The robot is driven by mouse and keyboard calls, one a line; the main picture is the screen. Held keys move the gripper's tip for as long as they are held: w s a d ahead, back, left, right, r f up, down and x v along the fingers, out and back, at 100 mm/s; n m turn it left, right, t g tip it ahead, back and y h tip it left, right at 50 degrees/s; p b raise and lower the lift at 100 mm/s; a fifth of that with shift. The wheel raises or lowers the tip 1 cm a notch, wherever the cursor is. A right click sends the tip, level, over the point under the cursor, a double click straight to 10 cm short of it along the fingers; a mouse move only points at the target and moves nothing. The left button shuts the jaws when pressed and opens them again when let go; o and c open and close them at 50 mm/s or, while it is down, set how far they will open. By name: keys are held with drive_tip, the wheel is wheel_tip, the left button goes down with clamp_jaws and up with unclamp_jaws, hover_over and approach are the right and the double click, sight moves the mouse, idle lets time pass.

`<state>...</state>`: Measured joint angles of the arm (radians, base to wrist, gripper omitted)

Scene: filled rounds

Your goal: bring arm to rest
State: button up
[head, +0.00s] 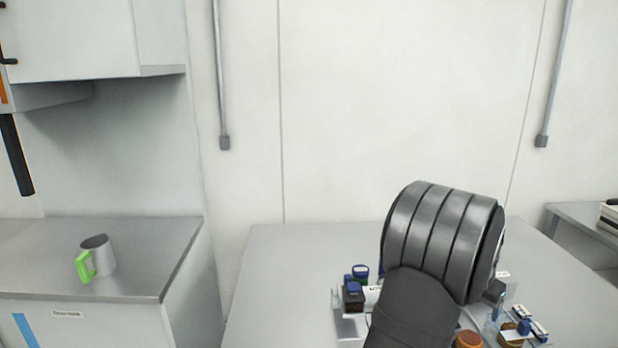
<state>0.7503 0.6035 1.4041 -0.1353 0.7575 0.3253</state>
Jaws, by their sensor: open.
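My arm (440,240) rises from the bottom edge in the head view, with a large ribbed grey joint over the right-hand table. The joint's bulk covers the middle of that table. I cannot make out my gripper; it seems hidden behind the arm. No object can be seen held.
The grey table (290,270) carries small dark-blue-capped containers (354,290) left of my arm. An orange-brown lid (468,340) and several small items (524,328) lie right of it. A grey mug with a green handle (98,258) stands on the left counter (150,245).

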drive_tip(key=w+a+f, duration=0.1)
drive_tip(key=w, duration=0.1)
drive_tip(key=w+a+f, duration=0.1)
drive_tip(key=w+f, duration=0.1)
drive_tip(key=w+a+f, duration=0.1)
drive_tip(key=w, duration=0.2)
drive_tip(key=shift+f, duration=0.25)
drive_tip(key=f, duration=0.1)
drive_tip(key=w+f, duration=0.1)
drive_tip(key=f, duration=0.1)
drive_tip(key=shift+a+f, duration=0.1)
drive_tip(key=shift+a, duration=0.05)
drive_tip(key=shift+f, duration=0.55)
drive_tip(key=shift+r, duration=0.1)
drive_tip(key=shift+r, duration=0.25)
drive_tip(key=r, duration=0.1)
drive_tip(key=s+r, duration=0.1)
drive_tip(key=r, duration=0.1)
drive_tip(key=s+d+r, duration=0.1)
drive_tip(key=shift+s+r, duration=0.25)
drive_tip(key=shift+r, duration=0.05)
drive_tip(key=s+d+r, duration=0.2)
drive_tip(key=s, duration=0.4)
drive_tip(key=s+d+r, duration=0.1)
drive_tip(key=s+r, duration=0.2)
drive_tip(key=s, duration=0.4)
drive_tip(key=shift+d+r, duration=0.25)
drive_tip(key=shift+d, duration=0.15)
